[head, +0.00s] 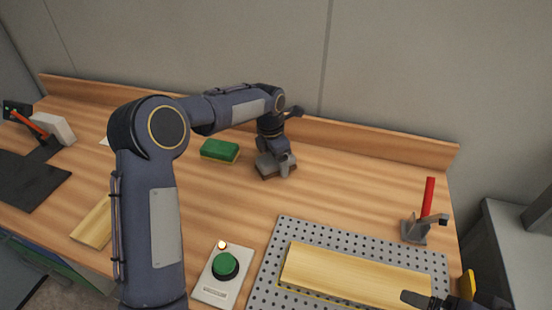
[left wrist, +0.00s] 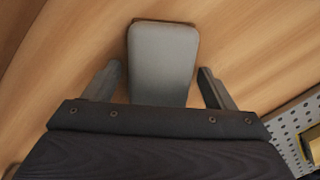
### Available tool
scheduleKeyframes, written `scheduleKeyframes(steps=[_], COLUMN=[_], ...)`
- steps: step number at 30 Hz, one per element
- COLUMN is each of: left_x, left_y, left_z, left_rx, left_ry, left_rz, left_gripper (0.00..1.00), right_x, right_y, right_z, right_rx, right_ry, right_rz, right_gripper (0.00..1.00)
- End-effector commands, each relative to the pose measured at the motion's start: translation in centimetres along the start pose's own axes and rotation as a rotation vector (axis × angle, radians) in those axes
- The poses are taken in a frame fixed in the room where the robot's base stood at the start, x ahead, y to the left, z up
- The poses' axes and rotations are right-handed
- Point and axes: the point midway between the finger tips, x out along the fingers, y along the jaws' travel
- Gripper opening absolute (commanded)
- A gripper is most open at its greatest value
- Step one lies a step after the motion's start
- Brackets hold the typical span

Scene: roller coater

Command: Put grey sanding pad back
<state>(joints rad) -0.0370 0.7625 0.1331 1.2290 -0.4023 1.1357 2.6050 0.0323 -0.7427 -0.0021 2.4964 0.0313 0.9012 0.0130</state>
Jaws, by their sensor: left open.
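The grey sanding pad (head: 270,173) lies on the wooden bench near the back, with a brownish lower layer. My left gripper (head: 278,163) is over it, pointing down. In the left wrist view the pad's grey upper side (left wrist: 162,60) lies between the two open fingers of my left gripper (left wrist: 160,72), with a gap on each side. The pad is partly hidden by the gripper in the head view. My right gripper (head: 440,301) shows only in part at the bottom right edge; its jaws cannot be made out.
A green-and-yellow sponge block (head: 220,150) lies left of the pad. A perforated metal plate (head: 265,290) carries a pale board (head: 350,277). A red-handled clamp (head: 428,200) stands at right. A green-button box (head: 225,266) is in front. A wooden ledge (head: 370,143) runs along the back.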

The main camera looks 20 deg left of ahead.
Motion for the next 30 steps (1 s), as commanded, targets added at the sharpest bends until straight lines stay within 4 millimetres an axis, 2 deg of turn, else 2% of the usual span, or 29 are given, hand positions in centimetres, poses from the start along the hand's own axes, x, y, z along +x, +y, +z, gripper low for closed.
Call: scheduleKeyframes(steps=[8, 21, 25, 30], left_x=[-0.9, -9.7, -11.4, -12.3], left_y=[0.1, 0.0, 0.0, 0.0], left_z=[0.1, 0.1, 0.1, 0.0], left_rx=[-0.001, -0.001, 0.0, 0.0], left_ry=[-0.001, -0.003, -0.001, 0.0], left_rz=[0.002, 0.002, 0.002, 0.0], left_gripper=[0.78, 0.78, 0.78, 0.78], right_x=[-0.1, 0.0, -0.1, -0.1], right_y=[-0.1, 0.0, -0.1, -0.1], right_z=[-0.1, 0.0, -0.1, -0.1], right_rx=[0.0, 0.0, 0.0, 0.0], right_ry=[0.0, 0.0, 0.0, 0.0], right_rz=[0.0, 0.0, 0.0, 0.0], right_gripper=[1.0, 1.0, 1.0, 1.0])
